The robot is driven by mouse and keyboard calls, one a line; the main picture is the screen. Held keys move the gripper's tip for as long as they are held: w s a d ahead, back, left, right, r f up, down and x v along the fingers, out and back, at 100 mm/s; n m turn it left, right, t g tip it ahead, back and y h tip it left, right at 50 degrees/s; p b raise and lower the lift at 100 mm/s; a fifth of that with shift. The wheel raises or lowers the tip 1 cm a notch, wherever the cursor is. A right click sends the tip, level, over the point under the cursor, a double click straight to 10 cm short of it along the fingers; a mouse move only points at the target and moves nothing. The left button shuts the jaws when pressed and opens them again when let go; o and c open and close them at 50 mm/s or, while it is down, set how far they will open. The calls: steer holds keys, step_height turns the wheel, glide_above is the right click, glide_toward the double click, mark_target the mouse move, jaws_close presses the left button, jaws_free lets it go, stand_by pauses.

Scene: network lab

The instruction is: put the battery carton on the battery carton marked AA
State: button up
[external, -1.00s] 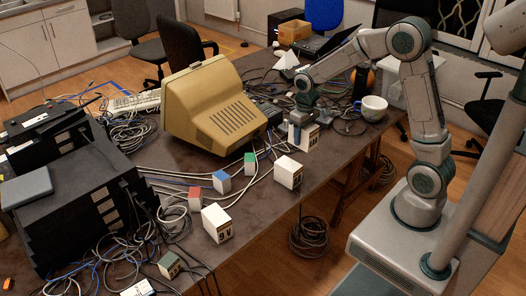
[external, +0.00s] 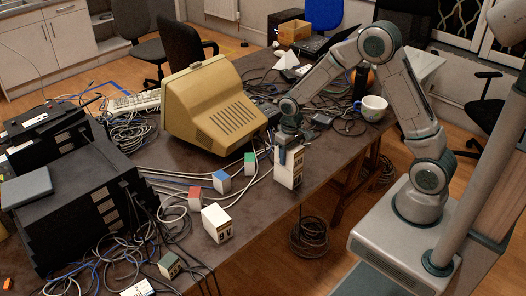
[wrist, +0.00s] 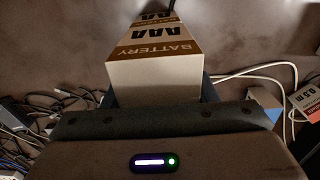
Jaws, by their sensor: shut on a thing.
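My gripper (external: 290,139) is shut on a white and brown battery carton (external: 296,157). In the wrist view the held carton (wrist: 157,60) shows the word BATTERY and what reads as AAA. The carton marked AA (external: 288,178) stands near the table's front edge, directly under the held one. A little of its lettering seems to show beyond the held carton in the wrist view (wrist: 154,17). The two cartons look stacked in line, upright. I cannot tell whether they touch or a thin gap is left. The gripper fingers partly cover the held carton.
Another white carton marked 9V (external: 217,224) stands to the left. Small blue (external: 221,182), red (external: 195,199) and green (external: 250,163) topped boxes stand among loose cables. A beige monitor (external: 214,105) is behind left. A white mug (external: 373,108) stands to the right.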

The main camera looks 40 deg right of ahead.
steer(key=shift+f, duration=0.25)
steer(key=o, duration=1.1)
steer(key=shift+r, duration=0.1)
steer(key=shift+r, duration=0.1)
step_height(320, 180, up, 11)
steer(key=shift+r+b, duration=0.1)
steer(key=shift+b, duration=0.25)
steer(key=shift+s+r, duration=0.15)
steer(key=shift+r, duration=0.5)
steer(key=s+d+r+t, duration=0.1)
steer(key=s+d+r, duration=0.1)
steer(key=s, duration=0.5)
steer(key=s+d+r+t, duration=0.1)
steer(key=s+d+r, duration=0.1)
steer(key=s, duration=0.6)
steer(key=s+d+r+t, duration=0.1)
steer(key=s+d+r, duration=0.2)
steer(key=s, duration=0.5)
steer(key=shift+d, duration=0.5)
steer(key=shift+w, duration=0.1)
